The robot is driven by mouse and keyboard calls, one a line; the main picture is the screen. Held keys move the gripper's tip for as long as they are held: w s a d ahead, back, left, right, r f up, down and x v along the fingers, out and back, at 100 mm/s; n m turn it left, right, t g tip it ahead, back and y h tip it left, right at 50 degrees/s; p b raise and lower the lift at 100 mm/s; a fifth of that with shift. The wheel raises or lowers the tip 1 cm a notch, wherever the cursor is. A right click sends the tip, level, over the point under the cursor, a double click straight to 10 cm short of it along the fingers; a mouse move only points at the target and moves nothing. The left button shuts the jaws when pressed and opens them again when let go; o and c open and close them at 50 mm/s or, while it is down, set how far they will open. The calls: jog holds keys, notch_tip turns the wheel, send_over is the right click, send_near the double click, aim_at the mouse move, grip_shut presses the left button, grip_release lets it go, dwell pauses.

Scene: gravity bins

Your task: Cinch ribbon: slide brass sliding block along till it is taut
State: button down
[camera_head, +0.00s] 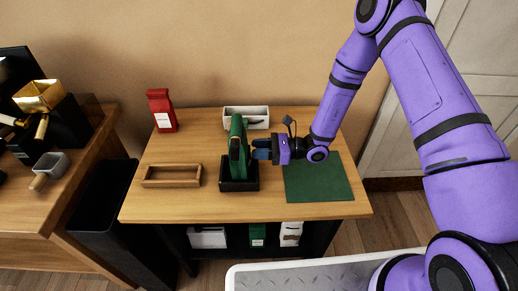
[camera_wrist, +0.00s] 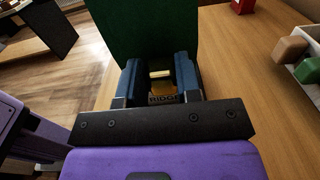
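A dark green bag (camera_head: 237,143) stands upright in a black stand (camera_head: 239,185) at the middle of the wooden table. In the wrist view the green bag (camera_wrist: 142,30) fills the top centre. My gripper (camera_head: 263,149) is just right of the bag, level with its upper part. In the wrist view my gripper (camera_wrist: 160,76) has its two blue fingers apart, with a gap between them. A small brass-coloured block (camera_wrist: 160,74) shows in that gap, with no clear contact with the fingers. A label with partly readable lettering lies below it. I cannot make out the ribbon.
A green mat (camera_head: 318,180) lies at the table's right. A wooden tray (camera_head: 172,176) lies left of the stand, and a red bag (camera_head: 161,110) stands at the back left. A white bin (camera_head: 246,117) stands behind the green bag. Bare tabletop shows between these things.

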jog(key=shift+w+d, duration=0.1)
jog(key=shift+w, duration=2.2)
jog(key=c, duration=0.8)
grip_release()
jog(key=d, duration=1.1)
jog(key=shift+s, duration=0.2)
